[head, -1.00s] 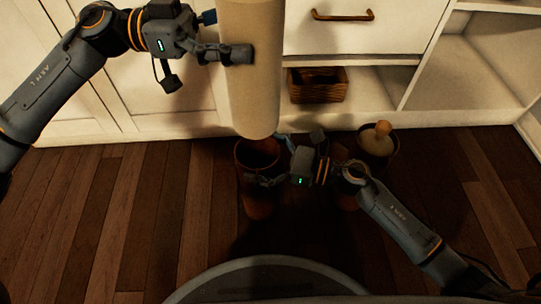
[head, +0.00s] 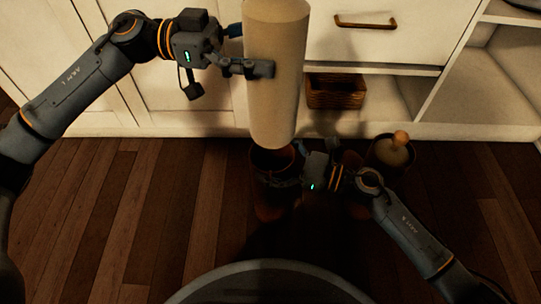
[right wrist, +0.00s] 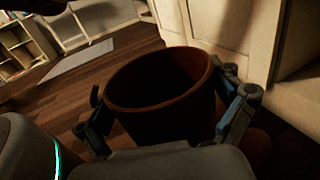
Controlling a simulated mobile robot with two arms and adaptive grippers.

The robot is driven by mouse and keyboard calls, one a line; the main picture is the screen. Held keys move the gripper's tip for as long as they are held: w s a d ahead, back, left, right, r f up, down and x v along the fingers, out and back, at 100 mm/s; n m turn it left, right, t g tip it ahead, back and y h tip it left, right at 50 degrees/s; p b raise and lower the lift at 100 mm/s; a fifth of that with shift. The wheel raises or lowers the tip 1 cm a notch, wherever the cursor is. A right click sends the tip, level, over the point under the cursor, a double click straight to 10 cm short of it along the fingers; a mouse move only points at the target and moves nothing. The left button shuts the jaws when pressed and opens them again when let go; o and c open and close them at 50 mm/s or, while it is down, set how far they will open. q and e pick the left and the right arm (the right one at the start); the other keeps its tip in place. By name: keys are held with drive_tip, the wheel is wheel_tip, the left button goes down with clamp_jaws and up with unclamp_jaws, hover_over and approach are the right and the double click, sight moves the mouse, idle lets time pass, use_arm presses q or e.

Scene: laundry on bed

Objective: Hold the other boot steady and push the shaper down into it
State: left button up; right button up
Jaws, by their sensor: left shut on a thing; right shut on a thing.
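The shaper (head: 275,105) is a long cream cylinder, held roughly upright in the head view; its top runs out of the picture. My left gripper (head: 262,69) is shut on it. Its lower end appears just above and behind the opening of a brown boot (head: 268,212). My right gripper (head: 279,179) is shut around this boot's shaft from the right, below the rim. In the right wrist view the boot's rim (right wrist: 205,85) is round and open, the inside dark with no shaper visible in it, and a finger of my right gripper (right wrist: 165,125) on each side.
To the right stands a dark round opening with a cream, wooden-knobbed piece (head: 392,152) in it, probably the first boot, partly hidden by my right arm. White cabinets with a drawer (head: 370,40) and a wicker basket (head: 337,92) stand behind. The wooden floor (head: 110,215) at left is clear.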

use_arm(q)
drive_tip(key=shift+f, duration=3.85)
drive_tip(key=o, duration=1.5)
approach(268, 89)
drive_tip(key=w+f, duration=0.1)
drive_tip(key=w+a+f, duration=0.1)
drive_tip(key=w, duration=0.1)
drive_tip(key=w+a+f, duration=0.1)
drive_tip(key=w, duration=0.1)
drive_tip(key=shift+f, duration=0.35)
use_arm(e)
drive_tip(key=o, duration=1.3)
